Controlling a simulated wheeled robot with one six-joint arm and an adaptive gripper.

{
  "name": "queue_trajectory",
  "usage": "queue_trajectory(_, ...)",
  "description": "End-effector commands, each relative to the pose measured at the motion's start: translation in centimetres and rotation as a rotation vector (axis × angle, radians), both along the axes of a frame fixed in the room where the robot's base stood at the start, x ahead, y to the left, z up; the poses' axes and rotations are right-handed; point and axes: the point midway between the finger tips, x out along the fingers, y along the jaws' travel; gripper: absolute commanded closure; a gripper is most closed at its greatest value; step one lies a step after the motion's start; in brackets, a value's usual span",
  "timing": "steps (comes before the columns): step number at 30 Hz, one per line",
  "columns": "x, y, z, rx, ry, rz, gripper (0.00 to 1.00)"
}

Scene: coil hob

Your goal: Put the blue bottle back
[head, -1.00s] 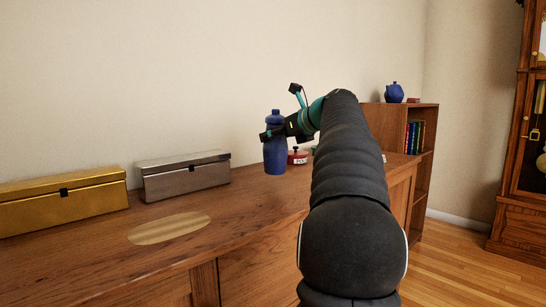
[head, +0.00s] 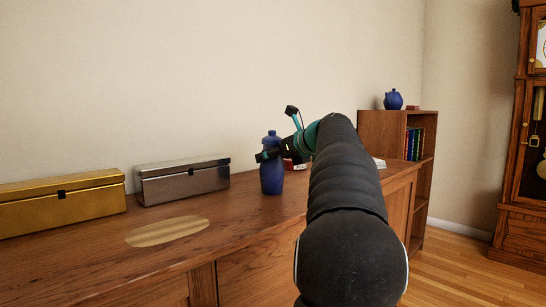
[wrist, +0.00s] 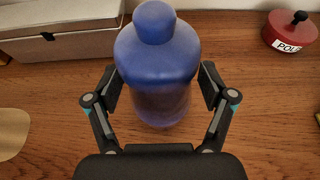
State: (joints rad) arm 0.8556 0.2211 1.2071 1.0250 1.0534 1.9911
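The blue bottle (head: 271,176) is upright at the wooden counter, right of the silver box. My gripper (head: 270,155) is around its upper part, coming from the right. In the wrist view the blue bottle (wrist: 157,62) stands between the two fingers of my gripper (wrist: 160,88), which lie against or very close to its sides. The bottle's base appears at the counter top in the head view; whether it touches is hard to tell.
A gold box (head: 62,201) and a silver box (head: 183,180) stand at the back left. A pale oval patch (head: 168,231) lies on the counter (head: 110,262). A red pot labelled "POL" (wrist: 290,31) is behind right of the bottle. A bookcase (head: 384,130) holds a blue teapot (head: 393,99).

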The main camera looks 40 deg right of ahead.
Motion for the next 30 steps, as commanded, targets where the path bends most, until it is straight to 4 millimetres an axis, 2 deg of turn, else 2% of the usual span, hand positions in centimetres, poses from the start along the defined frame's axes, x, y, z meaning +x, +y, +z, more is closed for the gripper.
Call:
queue_trajectory(11,0.0,0.0,0.2,-0.001,-0.001,0.000,0.09)
queue_trajectory(14,-0.7,-0.1,0.6,-0.001,-0.001,-0.002,0.09)
queue_trajectory(30,-9.6,-0.8,4.2,-0.001,0.000,-0.003,0.09)
